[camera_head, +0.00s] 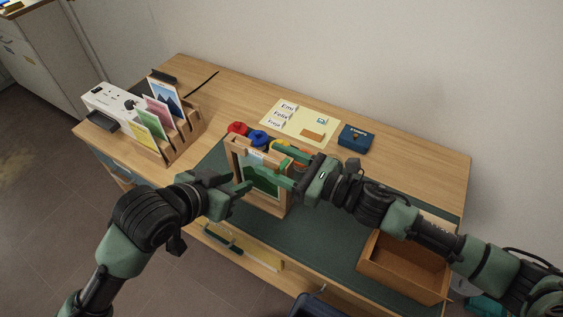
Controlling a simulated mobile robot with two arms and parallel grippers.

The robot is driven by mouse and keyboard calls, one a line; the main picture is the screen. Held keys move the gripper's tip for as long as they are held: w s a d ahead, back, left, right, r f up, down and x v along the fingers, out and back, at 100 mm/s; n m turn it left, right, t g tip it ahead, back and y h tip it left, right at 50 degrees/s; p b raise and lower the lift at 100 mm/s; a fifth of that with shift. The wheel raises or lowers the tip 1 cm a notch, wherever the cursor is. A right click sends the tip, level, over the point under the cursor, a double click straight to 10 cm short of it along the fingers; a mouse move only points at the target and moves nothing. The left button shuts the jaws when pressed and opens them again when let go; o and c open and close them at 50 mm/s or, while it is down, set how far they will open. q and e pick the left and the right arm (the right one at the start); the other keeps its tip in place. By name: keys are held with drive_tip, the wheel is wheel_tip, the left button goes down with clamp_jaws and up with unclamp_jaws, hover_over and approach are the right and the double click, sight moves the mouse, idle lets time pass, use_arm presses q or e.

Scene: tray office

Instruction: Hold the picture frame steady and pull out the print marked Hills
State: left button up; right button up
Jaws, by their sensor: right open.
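The wooden picture frame (231,152) stands upright on the dark green desk mat. A print (259,180) with green shapes and a pale top shows inside it; I cannot read any marking on it. My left gripper (244,187) is at the frame's left side, its fingertips overlapping the edge in the picture. I cannot tell whether they are closed on it. My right gripper (279,174) is open at the frame's upper right, its fingers reaching left across the print and hiding part of it and of the frame's right side.
A wooden rack (183,151) with several coloured cards stands at the left. Red and blue round items (257,137) sit behind the frame. A yellow sheet (326,126) and a dark blue box (355,136) lie farther back. An open wooden box (399,280) is at the front right.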

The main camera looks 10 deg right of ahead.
clamp_jaws()
idle(1.6)
